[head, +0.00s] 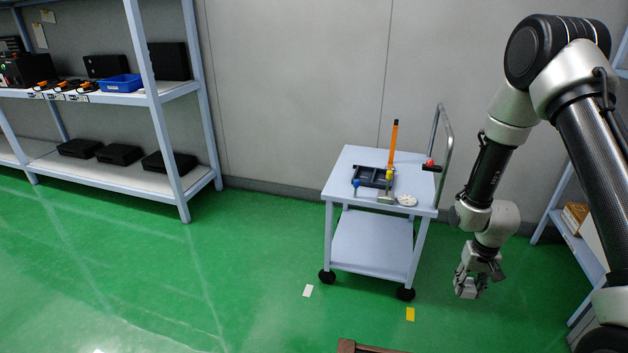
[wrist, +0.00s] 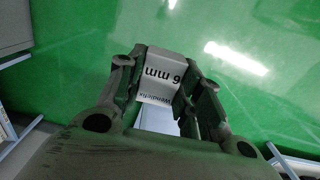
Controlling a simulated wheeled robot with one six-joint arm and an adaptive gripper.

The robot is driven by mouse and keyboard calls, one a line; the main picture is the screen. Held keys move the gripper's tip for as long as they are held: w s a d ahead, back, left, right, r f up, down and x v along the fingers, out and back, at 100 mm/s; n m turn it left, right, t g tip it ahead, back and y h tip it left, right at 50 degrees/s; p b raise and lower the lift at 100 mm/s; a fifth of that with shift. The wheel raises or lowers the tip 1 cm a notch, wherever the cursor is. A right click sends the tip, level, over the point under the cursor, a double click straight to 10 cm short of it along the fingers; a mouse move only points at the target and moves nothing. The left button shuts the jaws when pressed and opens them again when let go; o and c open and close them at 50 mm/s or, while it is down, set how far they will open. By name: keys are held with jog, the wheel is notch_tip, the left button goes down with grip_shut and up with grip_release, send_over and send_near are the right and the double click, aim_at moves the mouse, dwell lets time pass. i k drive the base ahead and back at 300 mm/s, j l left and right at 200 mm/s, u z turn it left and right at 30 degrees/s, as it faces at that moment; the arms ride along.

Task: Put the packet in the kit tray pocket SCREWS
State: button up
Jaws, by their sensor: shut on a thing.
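My gripper (head: 478,281) hangs low over the green floor, right of the cart. In the wrist view my gripper (wrist: 165,62) is shut on a packet, with a finger on each side. The dark kit tray (head: 370,183) lies on the cart top, well left of and apart from my gripper. Its pocket labels, SCREWS included, are too small to read.
The white two-level cart (head: 343,187) has a push handle at its right. An orange upright object (head: 393,143), a white round piece (head: 407,200) and small coloured items share its top. Shelving (head: 157,96) stands left. Open green floor lies around the cart.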

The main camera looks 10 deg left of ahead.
aim_at(364, 178)
jog(key=j+u, duration=0.1)
jog(key=u, duration=0.25)
jog(key=i+u, duration=0.15)
jog(key=u, duration=0.2)
jog(key=i+j+u, duration=0.1)
jog(key=u, duration=0.25)
jog(key=i+j+z, duration=0.15)
jog(key=i, duration=0.75)
jog(key=i+z, duration=0.7)
jog(key=i+j+z, duration=0.15)
jog(key=i+z, duration=0.2)
